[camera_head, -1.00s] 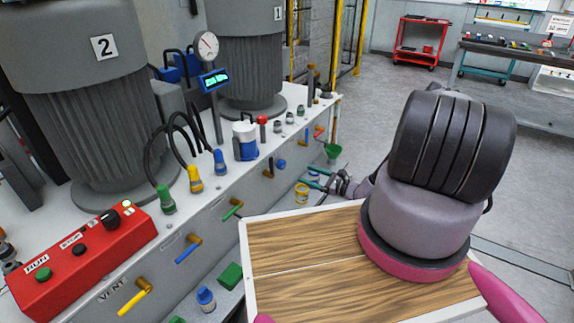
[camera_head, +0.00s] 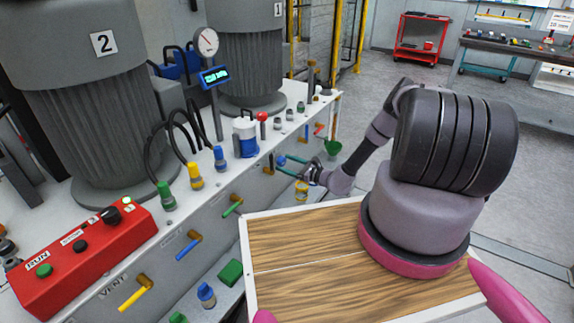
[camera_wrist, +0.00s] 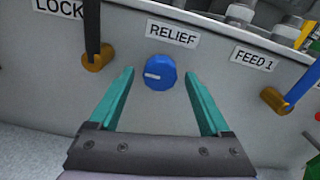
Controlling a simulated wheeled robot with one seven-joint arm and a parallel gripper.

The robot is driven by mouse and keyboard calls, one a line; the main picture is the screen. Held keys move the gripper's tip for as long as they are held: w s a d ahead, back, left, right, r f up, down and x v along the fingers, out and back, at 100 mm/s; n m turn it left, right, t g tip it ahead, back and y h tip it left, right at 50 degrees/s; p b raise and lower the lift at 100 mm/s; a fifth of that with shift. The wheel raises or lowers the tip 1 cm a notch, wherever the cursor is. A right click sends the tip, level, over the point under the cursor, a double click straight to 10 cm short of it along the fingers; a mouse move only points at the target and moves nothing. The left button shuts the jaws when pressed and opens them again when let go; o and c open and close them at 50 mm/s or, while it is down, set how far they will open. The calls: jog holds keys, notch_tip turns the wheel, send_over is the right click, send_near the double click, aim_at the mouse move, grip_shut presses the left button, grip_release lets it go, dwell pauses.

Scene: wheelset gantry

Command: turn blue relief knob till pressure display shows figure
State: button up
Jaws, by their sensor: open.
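The blue relief knob (camera_wrist: 160,72) is on the grey panel under the RELIEF label (camera_wrist: 172,34) in the wrist view. Its white mark points left. My gripper (camera_wrist: 159,76) is open, with one teal finger on each side of the knob and a gap on both sides. Whether the tips reach the knob's depth is hard to tell. In the head view my gripper (camera_head: 282,163) is at the front face of the bench and largely covers the knob. The pressure display (camera_head: 215,77) is lit below a round gauge (camera_head: 205,42); its figure is too small to read.
A lever with a brass hub (camera_wrist: 97,60) is left of the knob, under LOCK. The FEED 1 lever (camera_wrist: 274,98) is to the right. A wooden-topped surface (camera_head: 300,240) lies in front of the bench. A red control box (camera_head: 85,255) sits at left.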

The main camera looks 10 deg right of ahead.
grip_shut()
jog(key=shift+m, duration=0.3)
jog(key=m, duration=0.3)
jog(key=shift+m, duration=1.7)
grip_release()
